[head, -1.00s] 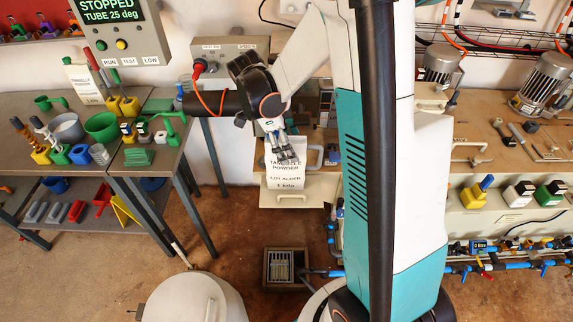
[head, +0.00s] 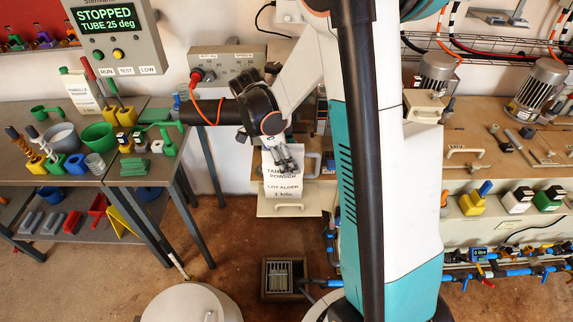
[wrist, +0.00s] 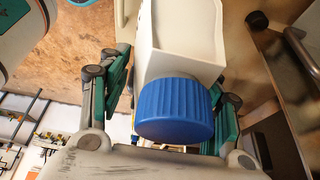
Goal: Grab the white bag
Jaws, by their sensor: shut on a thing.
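A white bag (head: 283,190) with black lettering that reads "powder" and "1 kilo" hangs upright below my gripper (head: 285,158) in the head view. In the wrist view, a white body (wrist: 185,40) with a ribbed blue cap (wrist: 175,110) shows between the green-padded fingers of my gripper (wrist: 165,90). I cannot tell whether the blue cap belongs to the bag. The bag's back is hidden.
Another white labelled bag (head: 82,92) stands on the left table (head: 145,181), among cups and tools. A workbench (head: 480,150) with motors runs along the right. A round pale lid (head: 185,305) and a floor drain (head: 283,278) lie below. Brown floor is open between.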

